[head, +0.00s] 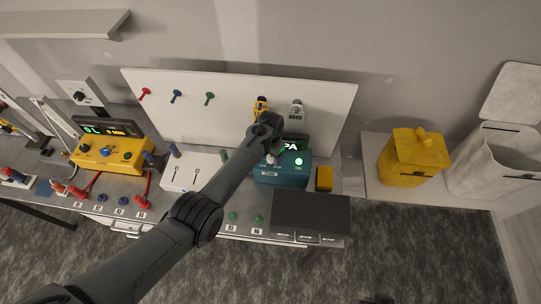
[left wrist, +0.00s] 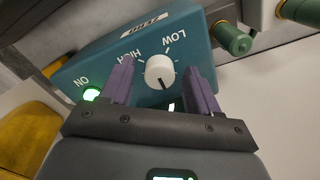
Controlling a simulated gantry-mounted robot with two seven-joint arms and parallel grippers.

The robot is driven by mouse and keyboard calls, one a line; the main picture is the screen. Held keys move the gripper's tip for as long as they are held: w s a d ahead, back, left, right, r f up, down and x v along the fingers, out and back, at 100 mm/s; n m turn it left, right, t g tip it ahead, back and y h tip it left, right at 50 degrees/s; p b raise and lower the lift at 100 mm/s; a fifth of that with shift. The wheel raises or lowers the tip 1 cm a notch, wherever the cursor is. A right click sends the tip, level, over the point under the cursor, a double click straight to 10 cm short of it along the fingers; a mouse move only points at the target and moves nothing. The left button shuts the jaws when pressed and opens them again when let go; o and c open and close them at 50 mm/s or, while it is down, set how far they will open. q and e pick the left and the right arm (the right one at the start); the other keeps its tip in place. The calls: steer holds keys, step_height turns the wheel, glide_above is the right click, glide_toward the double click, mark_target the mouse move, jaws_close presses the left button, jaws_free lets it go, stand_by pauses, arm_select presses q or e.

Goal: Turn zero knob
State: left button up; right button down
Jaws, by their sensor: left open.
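The zero knob is a white round dial with a dark pointer line (left wrist: 160,72). It sits on a teal box (left wrist: 190,38) with HIGH and LOW marks and a ZERO plate. In the head view the box (head: 283,173) stands on the bench, its display reading "PA", partly hidden by my left arm. My left gripper (left wrist: 160,85) is open, its purple fingers apart on either side of the knob with gaps showing. In the head view this gripper (head: 271,151) is over the box, its fingertips hard to make out. My right gripper is not in view.
A lit green ON button (left wrist: 91,95) is beside one finger. A yellow block (head: 324,178) stands right of the box, a dark case (head: 311,212) in front. A yellow control box (head: 108,153) and a white unit (head: 190,172) are to the left.

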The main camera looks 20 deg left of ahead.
arm_select(q)
steer(key=shift+c, duration=0.2)
steer(key=c, duration=1)
steer(key=shift+n, duration=0.3)
steer(key=n+p, duration=0.1)
steer(key=n, duration=0.2)
steer(key=shift+n, duration=1.1)
